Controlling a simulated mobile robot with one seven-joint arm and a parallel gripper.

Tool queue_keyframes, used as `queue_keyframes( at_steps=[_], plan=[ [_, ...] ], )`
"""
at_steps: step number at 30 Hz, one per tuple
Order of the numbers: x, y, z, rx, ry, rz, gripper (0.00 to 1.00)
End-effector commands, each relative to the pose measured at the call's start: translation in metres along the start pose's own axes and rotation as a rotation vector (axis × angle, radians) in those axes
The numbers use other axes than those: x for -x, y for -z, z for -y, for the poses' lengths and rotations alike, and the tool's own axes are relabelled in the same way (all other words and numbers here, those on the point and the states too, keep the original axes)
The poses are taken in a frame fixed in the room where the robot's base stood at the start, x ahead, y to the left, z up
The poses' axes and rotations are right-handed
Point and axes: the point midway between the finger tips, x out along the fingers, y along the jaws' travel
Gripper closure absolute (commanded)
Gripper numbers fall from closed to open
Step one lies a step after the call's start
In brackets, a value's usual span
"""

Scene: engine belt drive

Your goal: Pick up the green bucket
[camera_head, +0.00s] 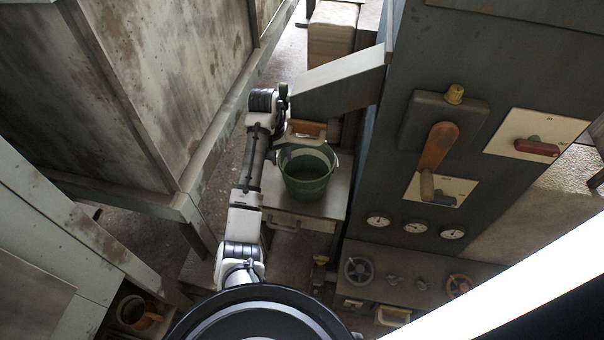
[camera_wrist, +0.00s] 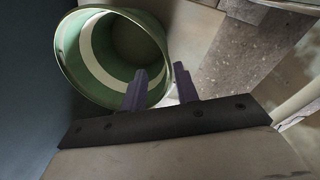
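The green bucket (camera_head: 308,188) stands upright on a small grey table (camera_head: 318,208) in the head view, with a pale band inside. In the wrist view the bucket (camera_wrist: 72,52) fills the upper left, its open mouth facing the camera. My gripper (camera_wrist: 160,80) is open, its two dark fingers apart at the bucket's right rim. The left finger overlaps the mouth and the right finger is outside the rim. The rim appears to lie between them; contact cannot be told. In the head view the fingers are not clearly visible at the bucket's far side.
A grey control cabinet (camera_head: 388,150) with levers and gauges stands close right of the table. A slanted grey panel (camera_head: 335,84) juts out behind the bucket. A large stained metal casing (camera_head: 135,80) is at left. A brown box (camera_head: 332,35) stands at the back.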

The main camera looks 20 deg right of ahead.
Motion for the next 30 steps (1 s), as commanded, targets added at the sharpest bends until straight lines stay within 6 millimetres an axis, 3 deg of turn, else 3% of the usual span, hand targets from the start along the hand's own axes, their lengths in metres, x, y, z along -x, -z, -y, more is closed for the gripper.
queue_keyframes(
  at_steps=[18,26,30],
  plan=[
    [-0.073,-0.005,0.006,-0.008,0.010,0.022,0.70],
    [-0.077,-0.005,0.006,-0.008,0.010,0.021,0.70],
    [-0.077,-0.005,0.006,-0.008,0.010,0.020,0.84]
  ],
)
